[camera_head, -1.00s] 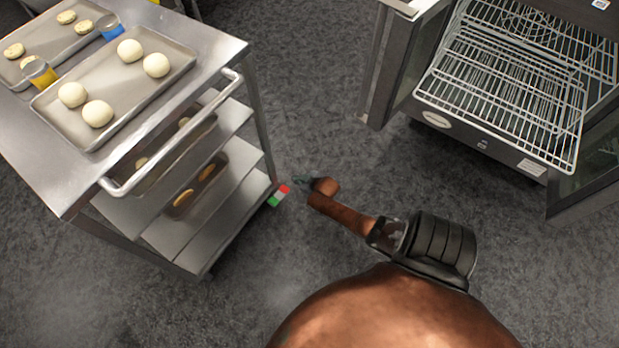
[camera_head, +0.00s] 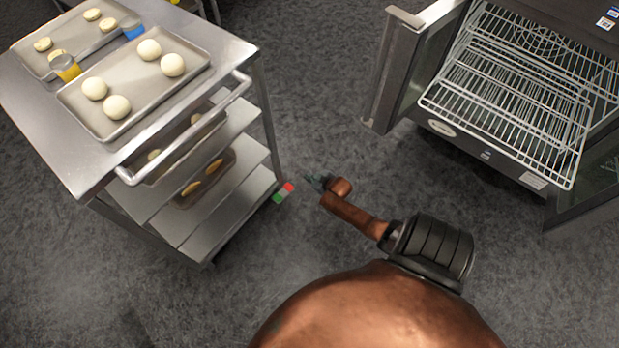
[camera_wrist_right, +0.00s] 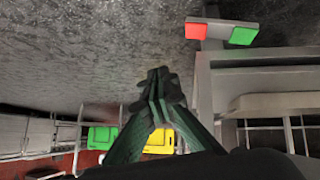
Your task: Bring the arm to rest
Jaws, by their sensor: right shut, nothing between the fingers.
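My right gripper (camera_head: 314,181) shows small in the head view, at the end of my copper-coloured arm, over the grey floor just right of the cart. Its two dark green fingers meet at the tips in the right wrist view (camera_wrist_right: 158,88), with nothing between them. The gripper looks apart from the cart, near its lower corner with a red, white and green tag (camera_head: 283,193). My left gripper is not in view.
The steel cart (camera_head: 217,60) stands left, with a tray (camera_head: 137,93) of dough balls on top and more trays on lower shelves. An open oven (camera_head: 450,135) with wire racks (camera_head: 500,95) stands right. Clear floor (camera_head: 310,90) lies between them.

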